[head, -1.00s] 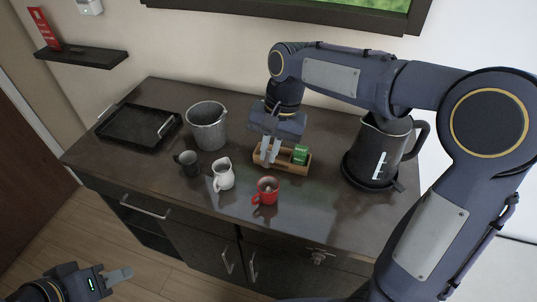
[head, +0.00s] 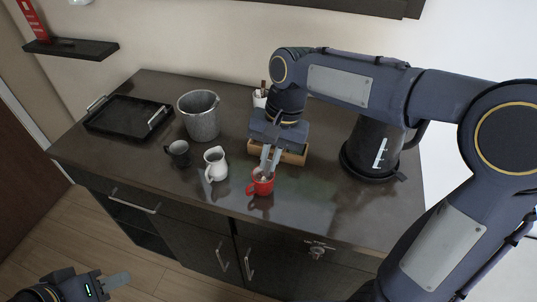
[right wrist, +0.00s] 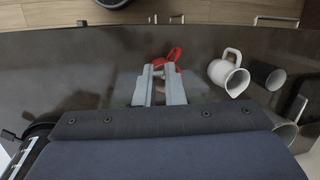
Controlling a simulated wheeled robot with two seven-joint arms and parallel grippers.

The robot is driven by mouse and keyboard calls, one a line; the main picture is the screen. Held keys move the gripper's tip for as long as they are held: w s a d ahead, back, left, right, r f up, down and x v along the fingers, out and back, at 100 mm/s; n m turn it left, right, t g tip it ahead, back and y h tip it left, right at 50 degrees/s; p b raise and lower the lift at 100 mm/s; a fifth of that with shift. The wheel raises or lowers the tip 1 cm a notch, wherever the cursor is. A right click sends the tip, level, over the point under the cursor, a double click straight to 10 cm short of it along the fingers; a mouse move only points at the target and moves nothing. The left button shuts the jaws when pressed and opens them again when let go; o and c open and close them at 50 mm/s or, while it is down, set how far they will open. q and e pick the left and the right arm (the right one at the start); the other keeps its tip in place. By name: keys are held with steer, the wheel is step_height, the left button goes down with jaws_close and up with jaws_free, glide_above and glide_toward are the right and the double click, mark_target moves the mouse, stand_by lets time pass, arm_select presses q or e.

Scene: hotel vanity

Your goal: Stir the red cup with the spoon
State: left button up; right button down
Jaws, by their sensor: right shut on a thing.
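The red cup (head: 261,187) stands upright near the front middle of the counter, its handle to the left. It also shows beyond the fingertips in the right wrist view (right wrist: 173,55). My right gripper (head: 267,168) points down just above and behind the cup, its fingertips near the rim. It is shut on the spoon, which is mostly hidden between the fingers; I cannot tell whether its lower end is inside the cup. My left gripper (head: 117,281) is at the bottom left, away from the counter, and its jaw opening is unclear.
A white pitcher (head: 216,165) and a dark mug (head: 178,153) stand left of the cup. Behind are a metal bucket (head: 200,119), a black tray (head: 128,116) and a wooden box (head: 293,154). A black kettle (head: 372,150) stands right. Counter right of the cup is clear.

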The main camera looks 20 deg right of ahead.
steer(key=shift+w+f+b, duration=0.4)
steer(key=shift+w+f, duration=0.05)
steer(key=shift+f, duration=0.65)
steer(key=shift+w+f+b, duration=0.45)
steer(key=shift+f, duration=0.65)
steer(key=shift+w+f+b, duration=0.4)
steer(key=shift+w+f, duration=0.05)
steer(key=shift+f, duration=0.65)
